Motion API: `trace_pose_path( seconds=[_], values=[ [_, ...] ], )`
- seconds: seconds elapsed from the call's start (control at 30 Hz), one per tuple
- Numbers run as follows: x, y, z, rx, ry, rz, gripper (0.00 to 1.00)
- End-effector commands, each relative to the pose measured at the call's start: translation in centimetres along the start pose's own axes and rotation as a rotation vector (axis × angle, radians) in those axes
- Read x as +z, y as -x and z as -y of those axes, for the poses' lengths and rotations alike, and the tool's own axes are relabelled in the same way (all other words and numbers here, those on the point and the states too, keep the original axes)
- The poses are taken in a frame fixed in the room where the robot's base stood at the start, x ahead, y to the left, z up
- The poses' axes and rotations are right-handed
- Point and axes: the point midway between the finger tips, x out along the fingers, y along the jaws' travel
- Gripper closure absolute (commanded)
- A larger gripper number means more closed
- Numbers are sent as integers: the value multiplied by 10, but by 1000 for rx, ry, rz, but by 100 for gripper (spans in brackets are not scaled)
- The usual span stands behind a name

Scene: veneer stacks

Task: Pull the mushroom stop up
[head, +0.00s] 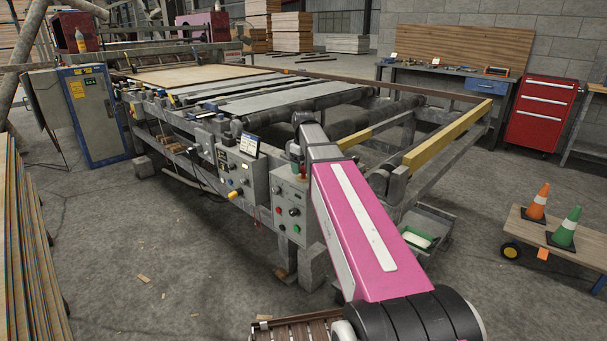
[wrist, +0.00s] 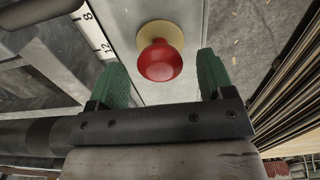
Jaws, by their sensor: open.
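The mushroom stop (wrist: 161,60) shows in the wrist view as a red round knob on a pale yellow base, set on a grey metal surface. My gripper (wrist: 162,68) is open. Its two green fingers stand apart, one to the left and one to the right of the red knob, with a gap on each side. Nothing is held. In the head view my arm reaches to the top of a grey control box (head: 289,208) on the machine's near side. The fingers and the knob are small and partly hidden there.
A black-and-white scale (wrist: 96,35) runs beside the stop. A second control box (head: 238,178) with a yellow knob and a small display stands to the left. The long roller machine (head: 290,103) lies behind. A cart with cones (head: 540,203) is at the right. The floor in front is mostly open.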

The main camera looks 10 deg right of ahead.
Motion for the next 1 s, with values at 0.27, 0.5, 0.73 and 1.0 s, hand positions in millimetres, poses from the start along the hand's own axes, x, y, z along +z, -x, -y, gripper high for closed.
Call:
trace_pose_path(
  seconds=[0.27,0.5,0.73,1.0],
  values=[
    [0,24,0,1,0,-1,26],
    [0,45,0,1,0,-1,26],
    [0,61,0,0,0,0,26],
    [0,62,0,0,0,0,26]
  ],
)
